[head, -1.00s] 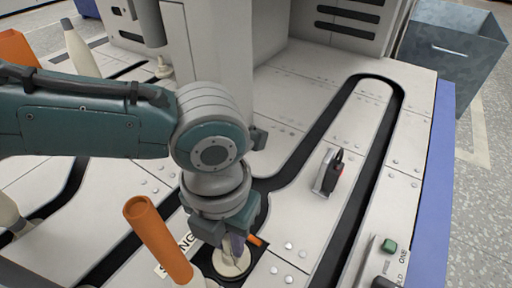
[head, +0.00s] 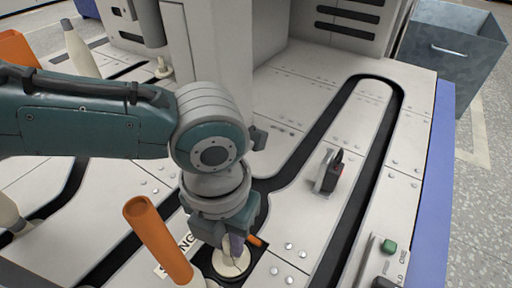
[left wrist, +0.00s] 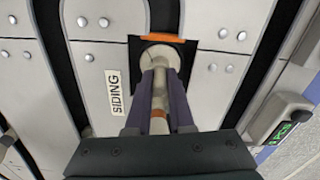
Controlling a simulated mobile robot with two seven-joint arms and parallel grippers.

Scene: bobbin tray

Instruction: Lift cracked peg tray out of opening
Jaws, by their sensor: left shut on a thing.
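The cracked peg tray (head: 232,262) is a round cream disc with a dark crack line, at the bottom middle of the head view. It sits at a dark square opening beside the "SIDING" label. Its upright peg (left wrist: 158,88) rises toward me in the left wrist view, with a brownish band low between the fingers. My left gripper (head: 236,244) points down over the tray and is shut on the peg, also in the left wrist view (left wrist: 160,102). I cannot tell whether the disc is raised. My right gripper is not in view.
An orange tube (head: 157,240) stands close left of the gripper. A small lever block (head: 328,174) is on the deck to the right, near the dark curved track (head: 300,160). A grey bin (head: 455,50) stands beyond the deck.

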